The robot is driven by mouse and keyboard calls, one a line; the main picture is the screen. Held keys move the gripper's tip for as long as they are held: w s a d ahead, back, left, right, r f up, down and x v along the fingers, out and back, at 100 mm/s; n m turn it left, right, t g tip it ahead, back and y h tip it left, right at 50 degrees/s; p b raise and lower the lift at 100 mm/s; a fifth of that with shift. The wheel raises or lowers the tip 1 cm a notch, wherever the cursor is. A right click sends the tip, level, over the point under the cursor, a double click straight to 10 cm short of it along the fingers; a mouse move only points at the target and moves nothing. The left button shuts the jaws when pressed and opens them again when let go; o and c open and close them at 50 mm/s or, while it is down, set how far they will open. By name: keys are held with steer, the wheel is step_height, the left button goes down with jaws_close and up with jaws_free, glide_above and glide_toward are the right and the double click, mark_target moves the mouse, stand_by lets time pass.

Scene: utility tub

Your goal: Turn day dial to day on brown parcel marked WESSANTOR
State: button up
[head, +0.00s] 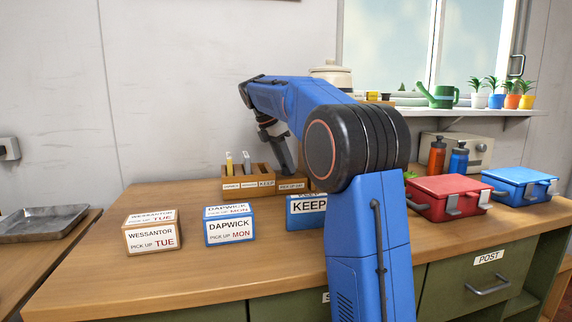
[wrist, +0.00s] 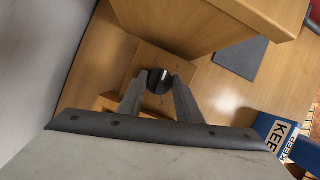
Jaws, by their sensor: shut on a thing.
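The brown parcel marked WESSANTOR (head: 151,237) stands at the front left of the worktop; its front reads PICK UP TUE. My gripper (wrist: 158,82) is shut on the day dial (wrist: 159,76) in the wrist view, one finger on each side of its round black knob. A white mark shows on the knob. No day lettering around the knob can be read. In the head view my gripper (head: 286,168) reaches down at the back of the worktop, and the dial cannot be made out there.
A blue-edged DAPWICK parcel (head: 230,226) reads MON. A KEEP parcel (head: 305,212) stands partly behind my arm. A wooden rack (head: 246,180) is left of the gripper. Red (head: 450,196) and blue (head: 520,185) boxes stand right. The worktop's front left (head: 90,270) is clear.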

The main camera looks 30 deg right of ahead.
steer(key=m+g, duration=0.1)
steer(key=m, duration=0.2)
steer(key=m+g+y, duration=0.1)
steer(key=m, duration=0.2)
steer(key=shift+w+d, duration=0.1)
steer(key=shift+w, duration=0.1)
steer(key=shift+m, duration=0.3)
steer(key=o, duration=1)
steer(key=shift+o, duration=0.2)
steer(key=n, duration=0.2)
steer(key=n+t, duration=0.1)
steer(key=n, duration=0.1)
steer(key=shift+s+n+h, duration=0.2)
steer(key=shift+n+h, duration=0.2)
steer(key=n+t, duration=0.2)
steer(key=n, duration=0.2)
steer(key=shift+s+n, duration=0.1)
steer(key=shift+n, duration=0.3)
steer(key=v, duration=1.7)
steer(key=shift+s+a+r, duration=0.15)
steer(key=shift+a, duration=0.1)
